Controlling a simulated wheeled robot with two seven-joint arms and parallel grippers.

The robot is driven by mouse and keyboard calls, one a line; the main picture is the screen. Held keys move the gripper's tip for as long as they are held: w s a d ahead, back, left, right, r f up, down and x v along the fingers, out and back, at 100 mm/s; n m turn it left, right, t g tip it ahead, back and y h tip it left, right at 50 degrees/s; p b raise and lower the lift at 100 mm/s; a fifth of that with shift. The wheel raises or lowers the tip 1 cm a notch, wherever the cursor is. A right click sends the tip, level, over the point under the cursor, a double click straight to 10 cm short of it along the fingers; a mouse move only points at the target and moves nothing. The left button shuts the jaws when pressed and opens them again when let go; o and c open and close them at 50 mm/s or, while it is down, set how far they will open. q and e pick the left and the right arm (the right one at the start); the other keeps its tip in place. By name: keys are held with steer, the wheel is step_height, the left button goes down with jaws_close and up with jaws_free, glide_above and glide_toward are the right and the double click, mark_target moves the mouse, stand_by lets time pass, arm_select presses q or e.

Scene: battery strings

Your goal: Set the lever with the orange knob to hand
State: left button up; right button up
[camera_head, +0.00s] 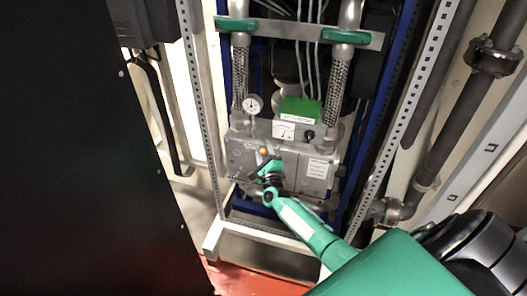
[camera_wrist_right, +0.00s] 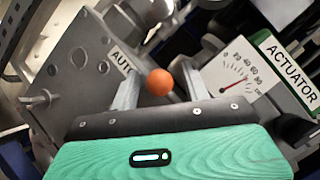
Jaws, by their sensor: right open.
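The orange knob (camera_head: 264,151) is small and round, on the front of a grey metal actuator box (camera_head: 240,158). In the right wrist view the knob (camera_wrist_right: 160,82) is in the middle, close to a label (camera_wrist_right: 121,60) reading "AUT", its end hidden. My right gripper (camera_head: 267,166) is just below the knob in the head view. In the wrist view the open fingers of my right gripper (camera_wrist_right: 158,84) stand on either side of the knob, with gaps visible. The lever's shaft is mostly hidden, so I cannot tell its setting. My left gripper is not in view.
A dial (camera_wrist_right: 238,84) and an "ACTUATOR" label (camera_wrist_right: 290,76) are right of the knob. A black panel (camera_head: 80,180) fills the left.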

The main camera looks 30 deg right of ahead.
steer(key=c, duration=0.9)
steer(key=shift+c, duration=0.3)
steer(key=shift+f, duration=0.15)
steer(key=shift+n+p, duration=0.4)
steer(key=shift+p, duration=0.05)
steer(key=shift+s+d+f+n+g+y+p, duration=0.25)
steer(key=shift+f+n+g+p, duration=0.75)
steer(key=shift+p, duration=1.5)
steer(key=shift+s+d+f+n+g+y+p, duration=0.1)
steer(key=shift+s+d+f+n+g+p, duration=0.35)
steer(key=shift+n+g+p, duration=1.25)
steer(key=shift+s+d+f+n+g+y+p, duration=0.15)
steer(key=shift+s+f+n+g+p, duration=0.35)
steer(key=shift+n+p, duration=2.1)
steer(key=shift+w+f+m+p, duration=0.1)
steer(key=shift+f+m+p, duration=0.05)
steer(key=shift+m+p, duration=0.65)
